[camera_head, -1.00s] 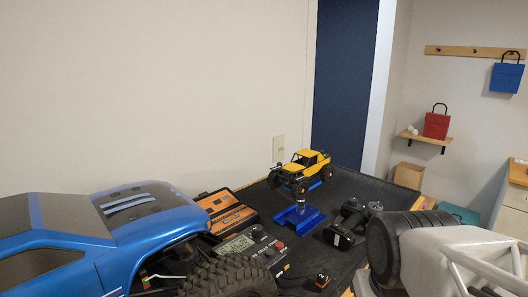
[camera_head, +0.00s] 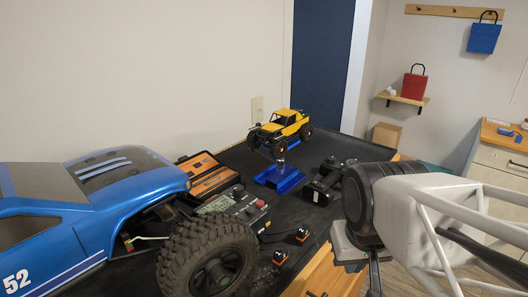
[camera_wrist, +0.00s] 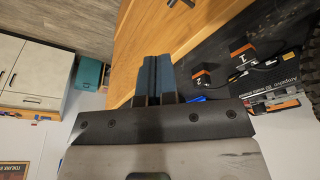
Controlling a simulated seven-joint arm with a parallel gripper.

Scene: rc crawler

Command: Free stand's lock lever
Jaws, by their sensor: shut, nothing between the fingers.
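The blue stand (camera_head: 279,180) is on the black mat, with a short silvery post rising from its base. I cannot make out the lock lever at this size. My gripper shows in the wrist view (camera_wrist: 153,78), its two dark blue fingers together and empty. It points over the wooden table edge. In the head view my arm is at the right, nearer than the stand and apart from it. A sliver of blue near the fingers in the wrist view may be the stand.
A large blue truck (camera_head: 75,205) with a big tyre (camera_head: 208,262) fills the left front. A charger (camera_head: 232,207), an orange-and-black case (camera_head: 205,174), a black device (camera_head: 325,182) and two small numbered blocks (camera_wrist: 205,76) (camera_wrist: 242,53) surround the stand. The wooden edge (camera_head: 330,272) is clear.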

